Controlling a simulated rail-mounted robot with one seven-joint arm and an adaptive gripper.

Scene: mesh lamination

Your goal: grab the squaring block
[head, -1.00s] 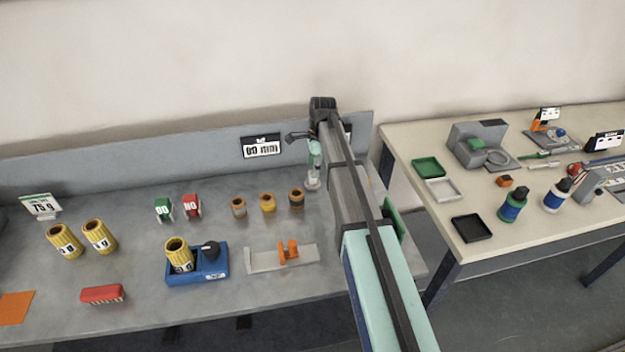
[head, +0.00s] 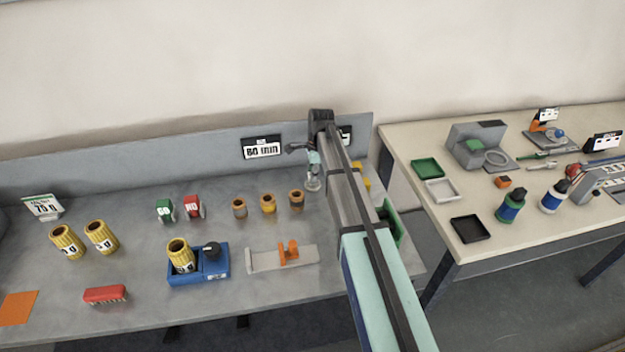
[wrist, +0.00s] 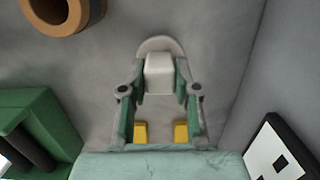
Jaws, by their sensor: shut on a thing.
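The squaring block (wrist: 160,74) is a pale grey-white block with a rounded plate at its far end in the wrist view. My gripper (wrist: 160,84) has its fingers on either side of it, shut on it. In the head view the block (head: 313,185) shows as a small pale shape below my gripper (head: 314,172), near the back of the grey bench. I cannot tell whether the block still touches the bench. Its lower side is hidden.
Several ringed cylinders (head: 268,203) stand left of my gripper on the grey bench (head: 130,270). A black-framed sign (head: 262,147) stands behind. A green fixture (wrist: 40,120) is close by in the wrist view. A grey plate with an orange part (head: 288,252) lies in front.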

